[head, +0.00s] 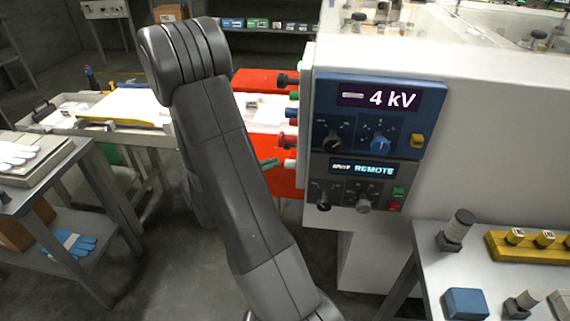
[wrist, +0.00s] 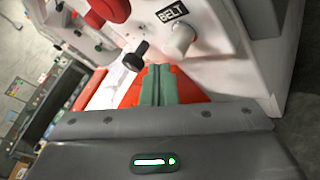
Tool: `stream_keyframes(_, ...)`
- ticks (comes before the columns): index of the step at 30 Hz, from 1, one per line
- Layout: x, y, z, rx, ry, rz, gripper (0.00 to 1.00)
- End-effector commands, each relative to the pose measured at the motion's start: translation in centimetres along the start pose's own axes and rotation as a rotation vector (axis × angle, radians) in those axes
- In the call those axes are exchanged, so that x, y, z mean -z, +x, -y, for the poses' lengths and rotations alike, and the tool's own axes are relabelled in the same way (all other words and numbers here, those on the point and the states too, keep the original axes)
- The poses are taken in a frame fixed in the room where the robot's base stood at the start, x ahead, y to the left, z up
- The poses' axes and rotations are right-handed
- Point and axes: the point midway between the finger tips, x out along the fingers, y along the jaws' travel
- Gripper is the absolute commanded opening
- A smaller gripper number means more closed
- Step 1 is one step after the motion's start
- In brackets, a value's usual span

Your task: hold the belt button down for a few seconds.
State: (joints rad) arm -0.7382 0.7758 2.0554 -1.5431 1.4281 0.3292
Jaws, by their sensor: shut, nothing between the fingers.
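The belt button is a pale cylindrical knob (wrist: 180,40) just below the black BELT label (wrist: 173,11) on the white machine side in the wrist view. A pale knob on the machine's left edge in the head view (head: 290,166) looks like the same one. My gripper (wrist: 158,68) shows two green fingers pressed together and empty. The fingertips lie below and a little left of the button in the wrist view. In the head view my gripper (head: 268,163) points right, close to the pale knob. I cannot tell whether they touch; the button does not look covered.
A black knob (wrist: 135,56) sits just left of my fingertips, and a large red knob (wrist: 108,9) is farther up left. The control panel (head: 367,137) faces the front. A grey table (head: 480,270) stands at right, and a shelf table (head: 60,190) at left.

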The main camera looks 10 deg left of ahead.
Motion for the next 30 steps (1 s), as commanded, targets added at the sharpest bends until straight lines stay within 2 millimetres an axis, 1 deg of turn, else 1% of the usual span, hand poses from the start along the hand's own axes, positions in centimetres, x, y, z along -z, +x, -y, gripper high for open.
stream_keyframes(11, 0.2, -0.2, -0.2, 0.000, 0.001, 0.000, 0.00)
stream_keyframes(24, 2.2, -3.1, -2.2, -0.001, 0.001, -0.001, 0.00)
stream_keyframes(30, 2.7, -3.6, -2.6, 0.001, 0.000, 0.000, 0.00)
